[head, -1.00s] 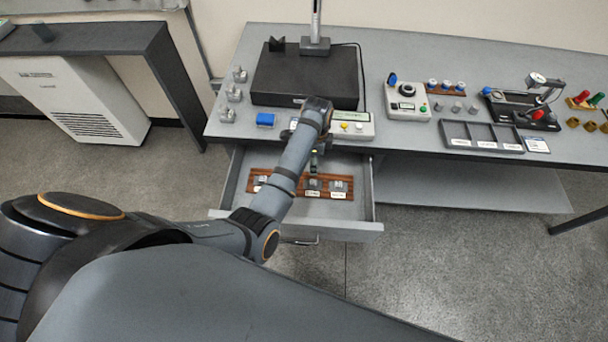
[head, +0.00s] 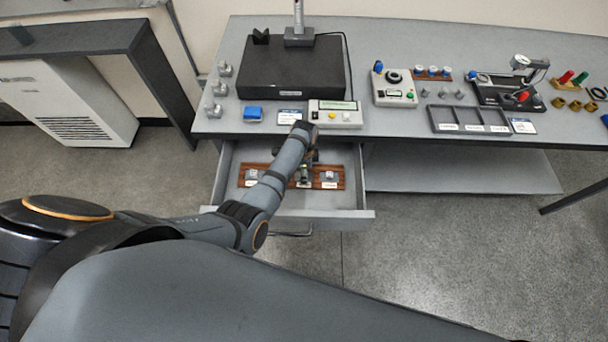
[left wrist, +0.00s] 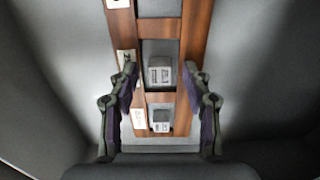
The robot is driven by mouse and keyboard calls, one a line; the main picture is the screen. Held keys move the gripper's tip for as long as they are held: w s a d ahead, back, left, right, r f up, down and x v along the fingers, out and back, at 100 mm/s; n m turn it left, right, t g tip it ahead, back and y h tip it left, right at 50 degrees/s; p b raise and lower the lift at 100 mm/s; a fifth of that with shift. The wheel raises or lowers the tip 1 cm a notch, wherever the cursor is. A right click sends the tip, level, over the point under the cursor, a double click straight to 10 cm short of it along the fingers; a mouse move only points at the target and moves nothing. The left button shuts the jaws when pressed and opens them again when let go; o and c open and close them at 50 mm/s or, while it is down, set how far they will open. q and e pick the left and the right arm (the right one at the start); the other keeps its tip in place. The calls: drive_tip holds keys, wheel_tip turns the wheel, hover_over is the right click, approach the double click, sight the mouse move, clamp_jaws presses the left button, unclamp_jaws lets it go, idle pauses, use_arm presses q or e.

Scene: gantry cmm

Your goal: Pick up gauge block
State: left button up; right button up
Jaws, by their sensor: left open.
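A wooden rack (head: 284,169) with gauge blocks lies in the open drawer. One metal gauge block (left wrist: 160,70) sits in its slot in the left wrist view, with a small white label on it. A second gauge block (left wrist: 162,118) sits in the neighbouring slot; it shows at the rack's right end in the head view (head: 328,176). Another block (head: 251,175) is at the rack's left end. My left gripper (left wrist: 160,68) is open and empty, its fingers on either side of the rack around the first block. In the head view my left gripper (head: 304,172) partly hides that block. My right gripper is not in view.
The drawer's front wall (head: 290,222) and sides surround the rack. The drawer floor around the rack is clear.

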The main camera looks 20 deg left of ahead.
use_arm(q)
clamp_jaws()
drive_tip(key=shift+r, duration=0.1)
